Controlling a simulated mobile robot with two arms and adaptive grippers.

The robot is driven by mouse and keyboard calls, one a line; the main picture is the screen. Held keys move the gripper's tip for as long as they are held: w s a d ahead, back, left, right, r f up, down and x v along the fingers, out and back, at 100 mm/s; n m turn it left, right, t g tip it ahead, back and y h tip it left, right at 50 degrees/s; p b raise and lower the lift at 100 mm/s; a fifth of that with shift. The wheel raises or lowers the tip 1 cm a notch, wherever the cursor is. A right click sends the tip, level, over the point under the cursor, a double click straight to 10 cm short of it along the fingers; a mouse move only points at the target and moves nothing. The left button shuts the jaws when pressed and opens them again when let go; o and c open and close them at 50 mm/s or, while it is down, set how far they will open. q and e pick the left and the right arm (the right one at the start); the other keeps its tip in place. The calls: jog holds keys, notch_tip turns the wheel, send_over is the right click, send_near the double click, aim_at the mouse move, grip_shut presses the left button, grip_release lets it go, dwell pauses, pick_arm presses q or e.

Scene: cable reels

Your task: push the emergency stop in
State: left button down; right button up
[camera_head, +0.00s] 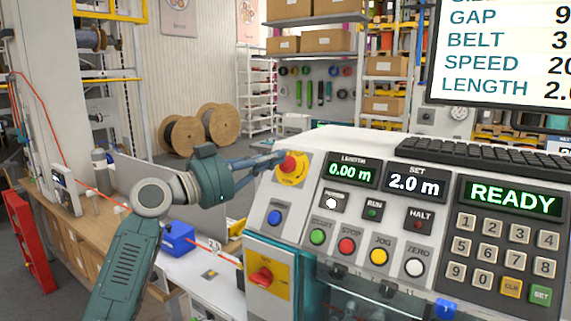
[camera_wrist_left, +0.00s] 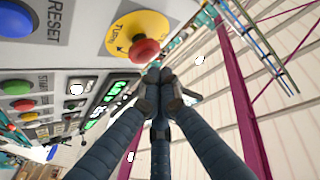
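The emergency stop (camera_head: 289,165) is a red mushroom button on a round yellow plate at the upper left corner of the control panel. In the left wrist view its red cap (camera_wrist_left: 144,50) stands out from the yellow plate. My left gripper (camera_head: 277,159) reaches in from the left with its fingertips at the button's left side. In the left wrist view the fingers of the left gripper (camera_wrist_left: 158,75) are together with nothing between them, and their tips are right by the cap. I cannot tell whether they touch it. My right gripper is not in view.
The panel holds a blue button (camera_head: 274,217), several coloured buttons, a keypad (camera_head: 505,255) and displays, one reading READY (camera_head: 512,196). A keyboard (camera_head: 480,152) lies on top. A yellow plate with a red switch (camera_head: 262,277) sits below. A blue box (camera_head: 177,239) is at the left.

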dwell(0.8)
pick_arm(q)
jog(key=shift+w+d+f+b, duration=0.2)
jog(key=shift+w+f+b, duration=0.1)
jog(key=shift+b, duration=0.25)
jog(key=shift+w+d+f+b, duration=0.3)
jog(key=shift+w+f+b, duration=0.05)
jog(key=shift+b, duration=0.2)
dwell(0.8)
jog(key=shift+r, duration=0.1)
jog(key=shift+s+a+r, duration=0.5)
jog(key=shift+s+r, duration=0.05)
jog(key=shift+s, duration=0.1)
